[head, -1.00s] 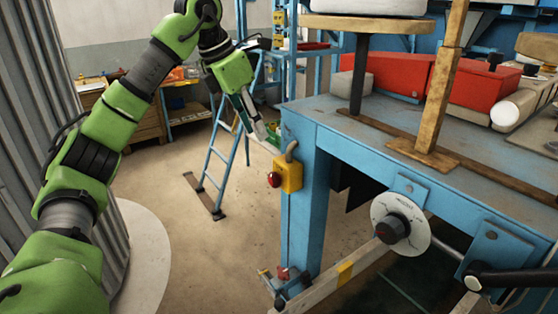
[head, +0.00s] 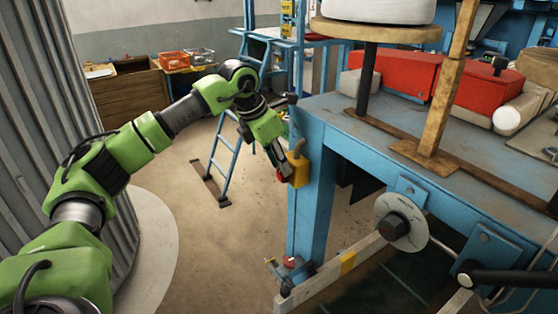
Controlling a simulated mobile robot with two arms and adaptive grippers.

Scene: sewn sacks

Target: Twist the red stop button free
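The red stop button (head: 280,174) sits on the left face of a yellow box (head: 301,171), which is fixed to the front leg of the blue machine frame. Only a small part of the red shows, behind the fingers. My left gripper (head: 280,165) comes down from the upper left, with its fingertips at the button, touching it or very close. The fingers are small and overlap the button, so I cannot tell whether they are closed on it. My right gripper is out of view.
The blue machine table (head: 345,125) stands right of the box, with a wooden post (head: 447,90) and red blocks on it. A round dial (head: 400,222) and a wooden beam (head: 345,265) are lower. A blue ladder (head: 222,155) stands behind; the floor to the left is open.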

